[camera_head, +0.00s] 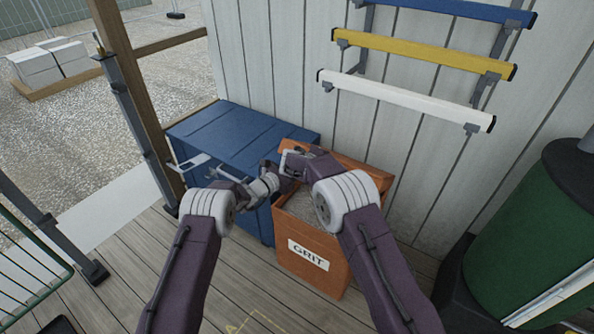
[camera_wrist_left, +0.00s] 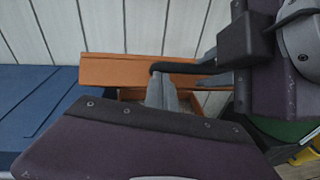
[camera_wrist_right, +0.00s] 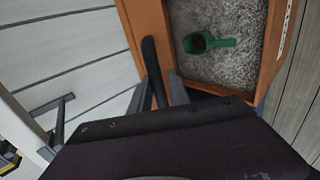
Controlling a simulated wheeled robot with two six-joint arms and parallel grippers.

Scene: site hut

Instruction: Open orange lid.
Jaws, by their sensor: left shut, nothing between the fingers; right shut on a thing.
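The orange lid (camera_head: 357,172) of the grit bin (camera_head: 322,276) stands raised at the back, near the white wall. It shows in the left wrist view (camera_wrist_left: 110,72) as an upright orange panel. The bin's mouth is uncovered and grey grit (camera_wrist_right: 245,70) shows inside. My right gripper (camera_head: 289,153) is shut on a dark handle (camera_wrist_right: 149,52) at the lid, in front of the panel. My left gripper (camera_wrist_left: 162,82) is shut and empty, in front of the lid and close to the right gripper. The arms hide part of the bin and lid.
A green scoop (camera_wrist_right: 222,43) lies on the grit. A blue chest (camera_head: 240,140) stands left of the bin. A green barrel (camera_head: 530,235) stands to the right. Blue, yellow and white rails (camera_head: 405,98) hang on the wall above.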

